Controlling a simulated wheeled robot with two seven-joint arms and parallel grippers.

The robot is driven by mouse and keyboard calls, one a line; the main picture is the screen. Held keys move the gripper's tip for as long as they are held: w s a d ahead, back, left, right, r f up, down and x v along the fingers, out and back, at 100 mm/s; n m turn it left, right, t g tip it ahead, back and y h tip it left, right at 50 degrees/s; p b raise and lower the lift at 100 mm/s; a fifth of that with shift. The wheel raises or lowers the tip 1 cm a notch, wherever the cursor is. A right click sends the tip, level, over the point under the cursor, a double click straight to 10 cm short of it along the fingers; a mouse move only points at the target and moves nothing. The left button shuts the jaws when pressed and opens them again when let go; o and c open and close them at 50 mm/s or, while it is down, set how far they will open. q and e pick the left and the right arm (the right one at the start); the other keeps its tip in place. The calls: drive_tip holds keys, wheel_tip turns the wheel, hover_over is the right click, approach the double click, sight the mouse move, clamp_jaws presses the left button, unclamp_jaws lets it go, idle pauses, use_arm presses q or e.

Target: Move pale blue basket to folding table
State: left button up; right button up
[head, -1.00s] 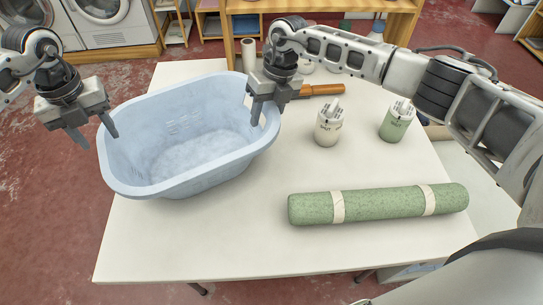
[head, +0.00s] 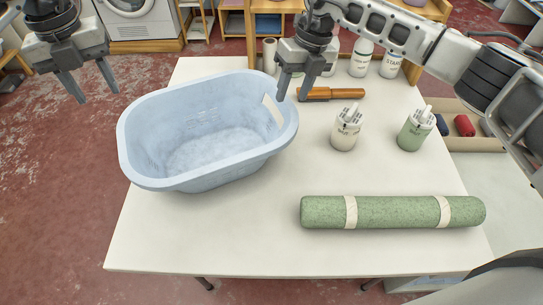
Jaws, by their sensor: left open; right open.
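The pale blue basket (head: 170,170) is empty and stands upright on the left part of the white folding table (head: 240,235), its left end reaching to about the table's left edge. My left gripper (head: 98,92) is open and empty, up and to the left of the basket, apart from it. My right gripper (head: 291,94) is open and empty, just above and beyond the basket's right end, near its cream handle patch (head: 273,109). From this view I cannot tell whether a right fingertip touches the rim.
A green roll with cream bands (head: 395,212) lies at the table's front right. A white bottle (head: 346,128), a green bottle (head: 414,130) and a wooden-handled tool (head: 335,93) stand or lie right of the basket. The front middle is clear. Washing machines (head: 140,20) stand behind.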

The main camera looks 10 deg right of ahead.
drive_tip(key=v, duration=0.5)
drive_tip(key=shift+s+f, duration=0.1)
drive_tip(key=shift+s, duration=0.05)
idle(0.3)
